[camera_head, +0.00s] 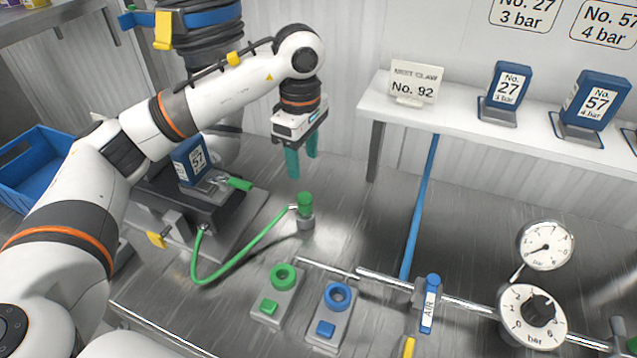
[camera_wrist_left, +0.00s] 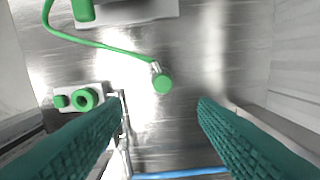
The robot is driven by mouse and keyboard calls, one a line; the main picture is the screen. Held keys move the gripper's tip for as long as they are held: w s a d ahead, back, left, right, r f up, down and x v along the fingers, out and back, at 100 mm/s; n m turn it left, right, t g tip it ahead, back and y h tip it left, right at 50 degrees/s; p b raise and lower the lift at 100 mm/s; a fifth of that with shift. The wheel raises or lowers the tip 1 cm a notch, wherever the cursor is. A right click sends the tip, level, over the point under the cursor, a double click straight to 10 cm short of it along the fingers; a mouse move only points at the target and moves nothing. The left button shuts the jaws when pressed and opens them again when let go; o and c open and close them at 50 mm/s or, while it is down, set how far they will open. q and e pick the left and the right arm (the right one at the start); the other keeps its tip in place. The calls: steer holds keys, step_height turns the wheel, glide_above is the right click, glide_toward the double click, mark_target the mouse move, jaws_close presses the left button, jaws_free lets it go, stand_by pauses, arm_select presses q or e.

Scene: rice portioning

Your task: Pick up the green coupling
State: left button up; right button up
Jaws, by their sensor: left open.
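The green coupling (camera_head: 305,205) stands upright on the metal bench, a green cap on a silver body, with a green hose (camera_head: 240,262) running from it to the left. In the left wrist view the coupling (camera_wrist_left: 162,82) lies ahead, between the lines of the two fingers. My left gripper (camera_head: 302,166) is open and empty, its teal fingers pointing down above and slightly behind the coupling, apart from it. In the left wrist view the open fingers (camera_wrist_left: 160,115) show at both sides. My right gripper is not in view.
A dark fixture (camera_head: 215,220) with a blue No. 57 block (camera_head: 190,160) stands left. Green (camera_head: 283,277) and blue (camera_head: 338,296) ring sockets sit in front. A pipe with gauges (camera_head: 545,245) runs right. A white shelf (camera_head: 450,118) with number signs is behind.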

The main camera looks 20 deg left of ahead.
arm_select(q)
steer(key=p, duration=0.2)
glide_above(304, 196)
steer(key=f, duration=0.6)
steer(key=shift+s+d+f, duration=0.1)
steer(key=shift+s+f, duration=0.05)
steer(key=shift+s, duration=0.1)
steer(key=shift+w+f, duration=0.15)
steer(key=shift+f, duration=0.45)
step_height(304, 196, down, 4)
steer(key=shift+w+r+p, duration=0.1)
steer(key=shift+r+p, duration=0.15)
steer(key=shift+p, duration=0.4)
steer(key=shift+f, duration=0.45)
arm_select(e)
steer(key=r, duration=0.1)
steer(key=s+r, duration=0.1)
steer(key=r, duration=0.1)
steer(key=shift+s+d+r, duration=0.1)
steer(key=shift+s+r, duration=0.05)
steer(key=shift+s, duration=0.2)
arm_select(q)
steer(key=shift+c, duration=0.3)
